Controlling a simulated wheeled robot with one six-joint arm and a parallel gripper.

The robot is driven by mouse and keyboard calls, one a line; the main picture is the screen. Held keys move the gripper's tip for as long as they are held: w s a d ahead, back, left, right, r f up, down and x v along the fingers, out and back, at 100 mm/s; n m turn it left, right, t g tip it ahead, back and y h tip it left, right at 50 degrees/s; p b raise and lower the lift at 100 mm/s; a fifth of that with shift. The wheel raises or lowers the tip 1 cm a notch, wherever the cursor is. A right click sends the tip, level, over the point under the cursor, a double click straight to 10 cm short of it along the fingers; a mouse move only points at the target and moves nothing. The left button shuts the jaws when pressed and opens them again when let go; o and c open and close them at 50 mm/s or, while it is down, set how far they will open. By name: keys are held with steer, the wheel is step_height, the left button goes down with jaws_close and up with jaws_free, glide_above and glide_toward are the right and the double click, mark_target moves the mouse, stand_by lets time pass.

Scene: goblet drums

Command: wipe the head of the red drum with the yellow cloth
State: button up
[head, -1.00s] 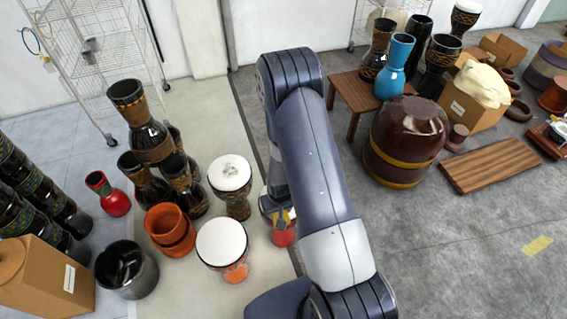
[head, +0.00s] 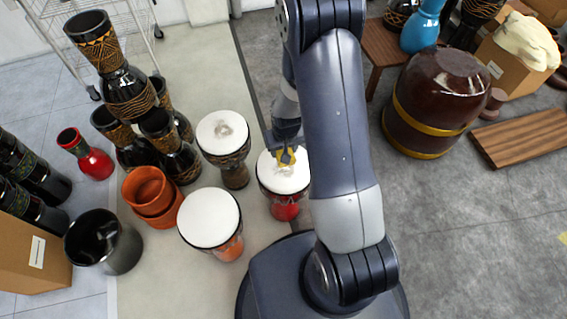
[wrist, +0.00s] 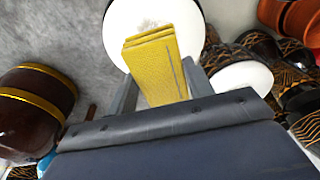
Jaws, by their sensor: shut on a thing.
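The red drum (head: 286,207) stands upright in the middle of the head view, with a round white head (head: 297,180). A faint greyish smudge shows on that head near the cloth. My gripper (head: 287,150) is over the far part of the head, pointing down, shut on the folded yellow cloth (head: 287,158). In the wrist view the cloth (wrist: 155,65) sticks out between the two fingers, in front of a white drum head (wrist: 120,22) with a greyish mark by the cloth's edge. I cannot tell whether the cloth touches the head.
A white-headed drum with an orange body (head: 210,218) stands close at left, another marked white-headed drum (head: 222,133) behind it. Orange pots (head: 150,192) and dark carved drums stand further left. A large brown drum (head: 435,100) is at right; grey floor in front of it is clear.

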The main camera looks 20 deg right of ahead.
steer(key=shift+w+f+b, duration=0.15)
steer(key=shift+f+b, duration=1.3)
steer(key=shift+b, duration=0.3)
